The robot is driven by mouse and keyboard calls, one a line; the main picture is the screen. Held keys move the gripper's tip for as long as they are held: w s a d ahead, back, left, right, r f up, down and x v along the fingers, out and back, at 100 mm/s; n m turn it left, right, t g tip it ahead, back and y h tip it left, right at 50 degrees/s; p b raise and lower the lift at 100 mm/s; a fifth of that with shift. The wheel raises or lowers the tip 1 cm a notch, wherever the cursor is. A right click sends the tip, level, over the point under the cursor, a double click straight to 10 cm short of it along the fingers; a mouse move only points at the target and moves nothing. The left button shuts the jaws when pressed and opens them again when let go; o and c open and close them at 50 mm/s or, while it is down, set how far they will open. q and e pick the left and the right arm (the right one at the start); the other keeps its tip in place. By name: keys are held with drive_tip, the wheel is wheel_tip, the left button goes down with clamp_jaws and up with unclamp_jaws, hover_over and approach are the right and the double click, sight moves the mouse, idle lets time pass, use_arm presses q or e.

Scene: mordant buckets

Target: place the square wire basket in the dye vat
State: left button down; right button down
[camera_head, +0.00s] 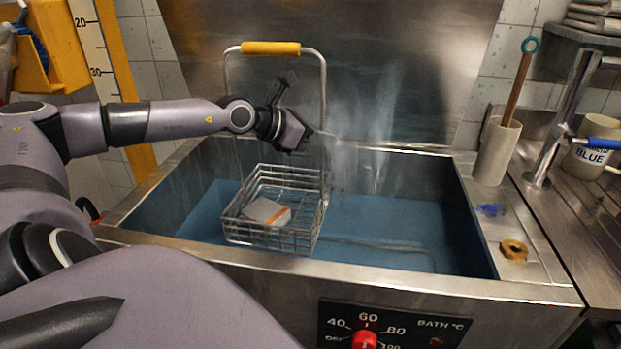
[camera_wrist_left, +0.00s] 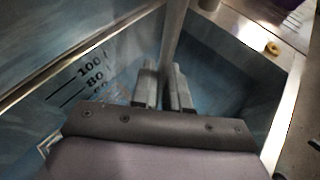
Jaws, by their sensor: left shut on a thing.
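The square wire basket (camera_head: 292,236) hangs level inside the walls of the dye vat (camera_head: 465,215), over the blue liquid. I cannot tell whether its bottom touches the liquid. A pale block with an orange stripe (camera_head: 266,211) lies in it. Its tall wire handle has a yellow grip (camera_head: 270,48) on top. My left gripper (camera_head: 318,134) is shut on the handle's right upright, above the basket. My right gripper is not in view.
Steam rises over the vat. A stick in a beige holder (camera_head: 496,150), a tan ring (camera_head: 514,250) and a blue smear (camera_head: 490,210) are on the right ledge. A red temperature knob (camera_head: 364,339) is on the front.

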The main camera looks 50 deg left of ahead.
use_arm(q)
drive_tip(key=a, duration=0.1)
drive_tip(key=b, duration=0.6)
hover_over(314, 210)
drive_tip(key=s+d, duration=0.2)
drive_tip(key=shift+n+y, duration=0.3)
wheel_tip(314, 210, down, 15)
drive_tip(key=shift+s+d+r, duration=0.1)
drive_tip(key=shift+d, duration=0.05)
drive_tip(key=shift+f, duration=0.5)
wheel_tip(314, 210, down, 4)
drive_tip(key=b, duration=0.4)
drive_tip(key=shift+f, duration=0.15)
